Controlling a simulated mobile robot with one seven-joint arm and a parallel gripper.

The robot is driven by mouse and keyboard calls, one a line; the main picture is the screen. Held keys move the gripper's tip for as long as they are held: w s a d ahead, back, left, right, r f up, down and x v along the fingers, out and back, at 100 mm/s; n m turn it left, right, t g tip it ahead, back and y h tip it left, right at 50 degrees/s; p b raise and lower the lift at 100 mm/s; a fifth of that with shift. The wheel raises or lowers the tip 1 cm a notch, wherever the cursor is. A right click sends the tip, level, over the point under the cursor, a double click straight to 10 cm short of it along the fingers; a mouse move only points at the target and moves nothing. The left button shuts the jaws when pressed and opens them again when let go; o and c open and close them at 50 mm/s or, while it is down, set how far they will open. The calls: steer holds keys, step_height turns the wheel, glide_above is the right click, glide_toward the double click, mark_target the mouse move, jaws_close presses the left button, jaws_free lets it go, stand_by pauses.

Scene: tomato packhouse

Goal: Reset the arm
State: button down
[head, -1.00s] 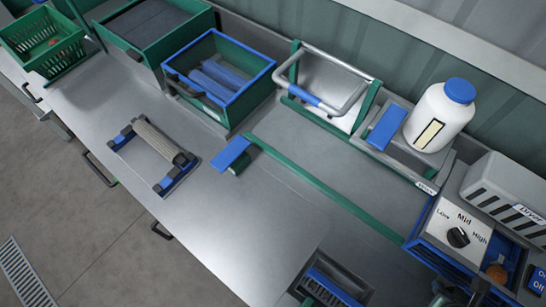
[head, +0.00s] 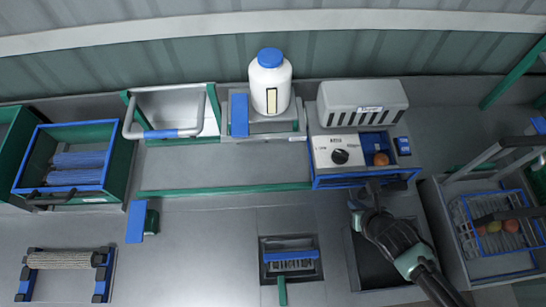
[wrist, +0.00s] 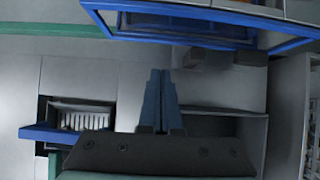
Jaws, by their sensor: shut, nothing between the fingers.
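My gripper (head: 362,200) is in the head view at the right of centre, at the end of my dark arm that rises from the lower right. It is just in front of the blue-edged drawer below the dryer. In the wrist view my gripper (wrist: 160,76) shows two blue-grey fingers closed together, with nothing between them. Their tips point towards the blue drawer frame (wrist: 130,36) and lie left of its dark handle (wrist: 225,60). I cannot tell how far the fingertips are from the drawer.
The dryer unit (head: 362,103) has a dial panel (head: 335,152) and a red-orange tomato (head: 381,159) below it. A brush recess (head: 290,256) lies left of my arm, a wire-basket crate (head: 465,262) right. A white bottle (head: 270,85) stands behind.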

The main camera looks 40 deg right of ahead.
steer(key=shift+p+v, duration=0.5)
steer(key=shift+v, duration=0.5)
